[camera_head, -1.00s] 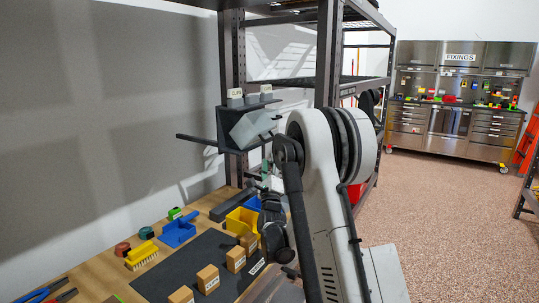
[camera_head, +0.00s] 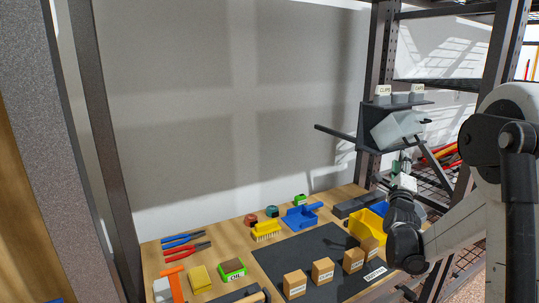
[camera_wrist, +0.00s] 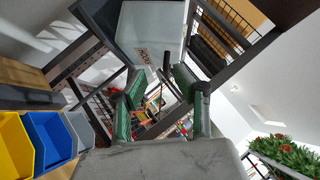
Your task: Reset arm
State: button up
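My arm comes in from the right of the head view, with my gripper (camera_head: 402,162) pointing up just below a pale bin. In the wrist view, the two green-padded fingers of my gripper (camera_wrist: 157,82) stand apart with nothing between them. The pale translucent bin (camera_head: 395,130) sits tilted in a dark wall holder (camera_head: 370,132). It also shows in the wrist view (camera_wrist: 150,28), beyond the fingertips, with a label. I cannot tell the exact gap between the fingers and the bin.
A yellow bin (camera_head: 366,226) stands close to my wrist. Dark rack posts (camera_head: 500,60) rise at right.

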jog(key=s+a+r+n+g+y, duration=0.2)
jog(key=s+a+n+g+y, duration=0.4)
jog(key=s+a+n, duration=0.9)
jog(key=s+a+f+n+g+y, duration=0.1)
jog(key=s+a+f+n+g, duration=0.1)
jog(key=s, duration=0.7)
jog(key=s+a+f+n+g+y, duration=0.1)
jog(key=s+a+f+n+g, duration=0.2)
jog(key=s+f+n, duration=0.3)
jog(key=s+a+f+n+g, duration=0.2)
jog(key=s+a+f+n, duration=0.2)
jog(key=s, duration=0.9)
jog(key=shift+a+f+g+y, duration=0.15)
jog(key=shift+f+g+y, duration=0.2)
jog(key=shift+g+y, duration=0.05)
